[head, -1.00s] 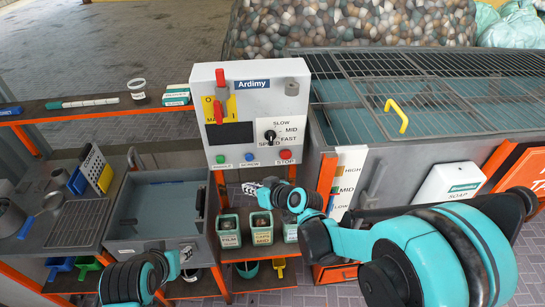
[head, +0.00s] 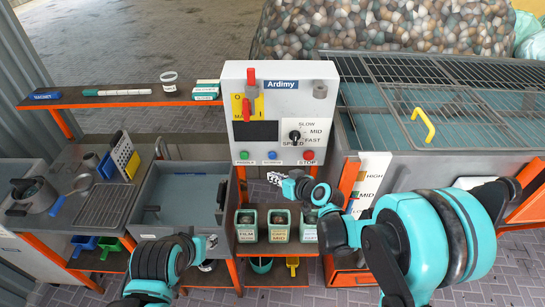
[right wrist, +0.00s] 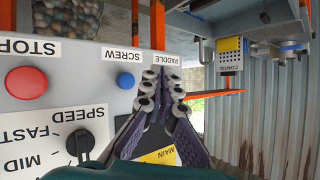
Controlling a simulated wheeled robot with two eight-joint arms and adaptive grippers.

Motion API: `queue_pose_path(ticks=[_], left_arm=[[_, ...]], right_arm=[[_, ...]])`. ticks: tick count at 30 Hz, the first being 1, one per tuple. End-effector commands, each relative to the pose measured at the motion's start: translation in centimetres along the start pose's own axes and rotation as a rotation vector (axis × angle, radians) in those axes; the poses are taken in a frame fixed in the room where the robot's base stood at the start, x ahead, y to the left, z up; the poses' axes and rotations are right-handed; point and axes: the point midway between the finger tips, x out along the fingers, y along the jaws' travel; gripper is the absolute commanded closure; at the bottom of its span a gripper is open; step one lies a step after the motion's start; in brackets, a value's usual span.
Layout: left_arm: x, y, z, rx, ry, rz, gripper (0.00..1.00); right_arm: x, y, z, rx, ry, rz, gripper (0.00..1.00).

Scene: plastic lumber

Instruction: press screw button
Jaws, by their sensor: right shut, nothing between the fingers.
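The control box (head: 285,115) marked "Ardimy" carries a row of buttons along its lower front. The blue screw button (head: 272,155) sits between the green paddle button (head: 244,155) and the red stop button (head: 308,155). My right gripper (head: 270,178) shows just below the screw button, shut and empty. In the right wrist view the picture is upside down; the blue screw button (right wrist: 126,80) lies left of the fingertips (right wrist: 162,75), which cover the paddle button there. Contact with the panel cannot be told. My left gripper (head: 211,242) is low at the grey bin, its fingers unclear.
A black speed knob (head: 295,137) and a red lever switch (head: 250,90) are on the same box. Green-rimmed containers (head: 279,225) stand on the shelf below. A mesh-topped tank (head: 420,95) is at the right, and a grey bin (head: 180,205) at the left.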

Motion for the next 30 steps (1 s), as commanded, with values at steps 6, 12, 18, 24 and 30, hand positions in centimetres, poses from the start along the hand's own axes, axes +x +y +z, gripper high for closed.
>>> queue_pose_path(ticks=[6,12,18,24,30], left_arm=[[-0.4,0.0,-0.3,0.000,0.000,0.000,0.60],[-0.1,0.0,-0.1,0.000,0.000,0.000,0.60],[-0.1,0.0,0.0,0.000,0.000,0.000,0.60],[-0.1,0.0,0.0,0.000,0.000,0.000,0.60],[-0.1,0.0,-0.1,0.000,0.000,0.000,0.60]], right_arm=[[2.2,1.6,-1.7,0.000,0.000,0.001,1.00],[3.5,2.6,-2.5,-0.001,0.000,0.000,1.00],[4.0,2.9,-2.9,0.000,0.000,0.000,1.00],[4.0,2.9,-2.9,0.000,0.000,0.000,1.00],[4.0,2.9,-2.9,0.000,0.000,0.000,1.00]])
